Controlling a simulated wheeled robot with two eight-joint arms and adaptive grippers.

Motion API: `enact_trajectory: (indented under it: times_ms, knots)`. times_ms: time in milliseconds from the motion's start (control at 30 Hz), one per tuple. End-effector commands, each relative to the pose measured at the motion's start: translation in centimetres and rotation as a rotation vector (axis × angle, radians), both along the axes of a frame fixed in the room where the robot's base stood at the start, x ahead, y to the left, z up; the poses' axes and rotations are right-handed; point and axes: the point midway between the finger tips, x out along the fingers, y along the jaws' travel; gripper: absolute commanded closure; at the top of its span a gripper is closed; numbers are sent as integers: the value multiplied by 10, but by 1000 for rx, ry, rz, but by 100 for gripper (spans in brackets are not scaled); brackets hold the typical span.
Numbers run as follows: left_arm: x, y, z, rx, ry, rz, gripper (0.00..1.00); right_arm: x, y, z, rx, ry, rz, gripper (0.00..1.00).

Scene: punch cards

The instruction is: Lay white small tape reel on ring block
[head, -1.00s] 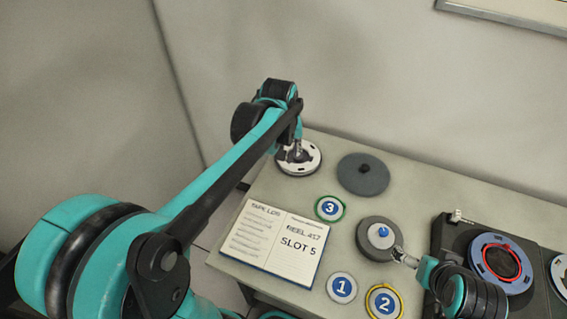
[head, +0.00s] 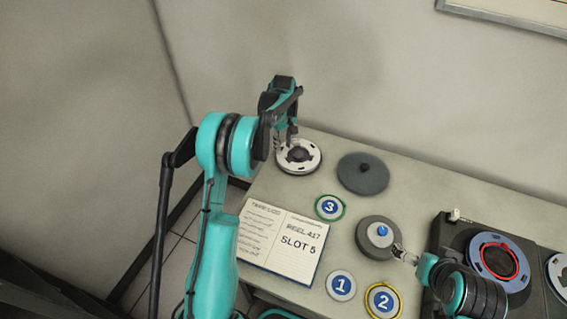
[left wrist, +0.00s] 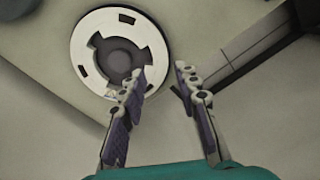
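The white small tape reel (head: 311,164) lies flat at the table's far left corner. It has dark slots and a dark centre, and also shows in the left wrist view (left wrist: 79,47). A dark edge shows beneath it; the reel hides most of this support, so I cannot tell whether it is the ring block. My left gripper (head: 286,142) is above and beside the reel, apart from it. Its fingers are spread and empty in the left wrist view (left wrist: 161,74). My right gripper (head: 399,249) is beside a grey round block with a blue knob (head: 372,248); its finger state is too small to tell.
A dark grey disc with a knob (head: 352,179) lies right of the reel. An open log book (head: 262,249) and numbered round markers 3 (head: 330,207), 1 (head: 341,287) and 2 (head: 384,302) lie nearer. A tape deck with a blue reel (head: 484,250) stands at right.

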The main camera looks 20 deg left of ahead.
Motion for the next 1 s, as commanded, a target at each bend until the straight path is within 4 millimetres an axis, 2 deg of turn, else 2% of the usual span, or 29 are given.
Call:
enact_trajectory:
  times_ms: [267,700,1000]
  knots:
    - [0,0,-25,0,-1,-2,68,0,0,-17,0,0,0,0]
    - [0,0,-78,0,-1,-3,68,0,0,-51,0,0,0,0]
    - [0,0,-87,0,-1,-3,68,0,0,-55,0,0,0,0]
